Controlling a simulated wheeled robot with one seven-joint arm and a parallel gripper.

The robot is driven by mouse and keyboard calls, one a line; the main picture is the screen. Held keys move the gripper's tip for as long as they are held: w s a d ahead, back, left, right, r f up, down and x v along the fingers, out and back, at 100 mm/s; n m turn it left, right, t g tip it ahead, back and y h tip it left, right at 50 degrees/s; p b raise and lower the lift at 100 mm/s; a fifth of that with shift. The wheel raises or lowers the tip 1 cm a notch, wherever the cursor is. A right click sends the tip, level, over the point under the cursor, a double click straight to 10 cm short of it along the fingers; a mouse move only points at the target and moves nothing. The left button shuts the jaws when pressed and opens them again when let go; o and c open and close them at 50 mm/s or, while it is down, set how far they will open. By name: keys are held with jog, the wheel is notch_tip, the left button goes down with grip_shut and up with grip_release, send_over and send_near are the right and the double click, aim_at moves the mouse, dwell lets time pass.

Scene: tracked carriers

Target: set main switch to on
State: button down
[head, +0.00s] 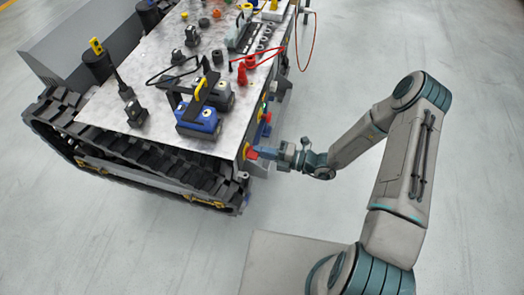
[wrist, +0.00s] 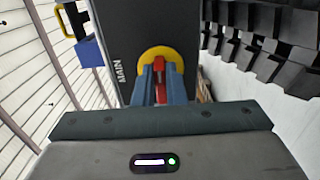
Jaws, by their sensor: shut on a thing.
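The main switch has a round yellow plate (wrist: 168,53) and a red handle (wrist: 159,64). It sits on a dark panel (wrist: 128,30) marked MAIN in the wrist view. In the head view the red handle (head: 251,154) shows at the near corner of the carrier's side. My gripper (wrist: 160,80) has its two blue fingers closed on either side of the red handle. In the head view my gripper (head: 266,154) reaches the switch from the right. The fingers hide part of the handle, and I see no on or off mark.
The tracked carrier's grey top (head: 110,100) bears a blue box (head: 198,120) with a yellow handle, and several plugs and knobs. Black tracks (head: 150,165) run along its near edge. More controls line the side beyond the switch. The floor to the right is clear.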

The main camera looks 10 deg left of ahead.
jog(key=c, duration=1.5)
grip_release()
jog(key=shift+d, duration=0.1)
jog(key=d, duration=0.4)
jog(key=d+b, duration=0.1)
jog(key=d, duration=0.4)
jog(key=s+d, duration=0.1)
jog(key=d, duration=0.3)
jog(key=shift+d, duration=0.35)
jog(key=s+d+r+m+h, duration=0.3)
jog(key=r+m+h, duration=0.3)
jog(key=r+m, duration=0.3)
jog(key=s+d+r+m+h+p, duration=0.1)
jog(key=s+d+r+m+h, duration=0.3)
jog(key=r+m, duration=0.6)
jog(key=s+d+r+m+t+h, duration=0.1)
jog(key=s+d+r+m+h, duration=0.3)
jog(key=m, duration=1.2)
jog(key=shift+s+r+h, duration=0.35)
jog(key=shift+r+h, duration=0.3)
jog(key=shift+r, duration=0.4)
jog(key=shift+s+r+h, duration=0.4)
jog(key=shift+r+h, duration=0.3)
jog(key=shift+r, duration=0.4)
jog(key=shift+s+r+h, duration=0.35)
jog(key=shift+r+h, duration=0.3)
jog(key=shift+r, duration=0.4)
